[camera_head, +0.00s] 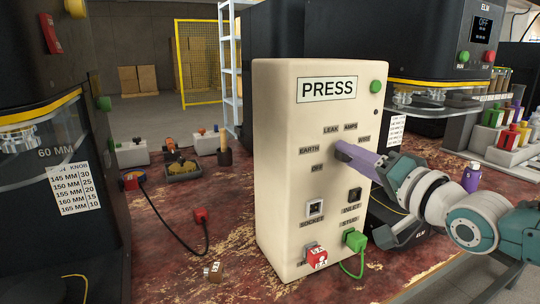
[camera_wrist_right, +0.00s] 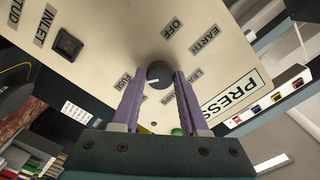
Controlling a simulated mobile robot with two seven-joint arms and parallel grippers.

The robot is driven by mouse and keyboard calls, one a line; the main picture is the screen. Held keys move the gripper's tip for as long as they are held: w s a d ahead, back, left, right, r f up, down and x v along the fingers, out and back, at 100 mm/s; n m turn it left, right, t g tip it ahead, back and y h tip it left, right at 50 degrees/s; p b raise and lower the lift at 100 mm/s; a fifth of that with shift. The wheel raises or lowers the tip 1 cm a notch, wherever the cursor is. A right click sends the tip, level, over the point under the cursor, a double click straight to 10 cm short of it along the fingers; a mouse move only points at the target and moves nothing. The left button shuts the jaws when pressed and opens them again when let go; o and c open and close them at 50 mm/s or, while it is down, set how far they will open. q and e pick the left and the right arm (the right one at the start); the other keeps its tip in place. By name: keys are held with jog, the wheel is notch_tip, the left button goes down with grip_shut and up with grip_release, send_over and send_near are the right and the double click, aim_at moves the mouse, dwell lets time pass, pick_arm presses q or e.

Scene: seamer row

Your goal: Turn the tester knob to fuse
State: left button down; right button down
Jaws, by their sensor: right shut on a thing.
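The tester (camera_head: 278,170) is a tall cream box with a PRESS label, standing on the worn red bench. Its face carries the labels OFF, EARTH, LEAK, AMPS and one that reads FUSE in the wrist view (camera_wrist_right: 122,85). The round dark knob (camera_wrist_right: 159,72) sits among these labels, with a short white mark on its lower left, on the side towards FUSE. My right gripper (camera_head: 347,153) has its purple fingers shut on the knob, one on each side. In the head view the fingers hide the knob. My left gripper is not in view.
A black cable with a red plug (camera_head: 201,216) lies left. Dark machines stand on both sides.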

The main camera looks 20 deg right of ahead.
jog(key=shift+m, duration=0.5)
jog(key=shift+c, duration=2.2)
grip_release()
jog(key=shift+s, duration=0.1)
jog(key=s+p, duration=0.2)
jog(key=s, duration=0.7)
jog(key=shift+s+d, duration=0.4)
jog(key=shift+a, duration=0.1)
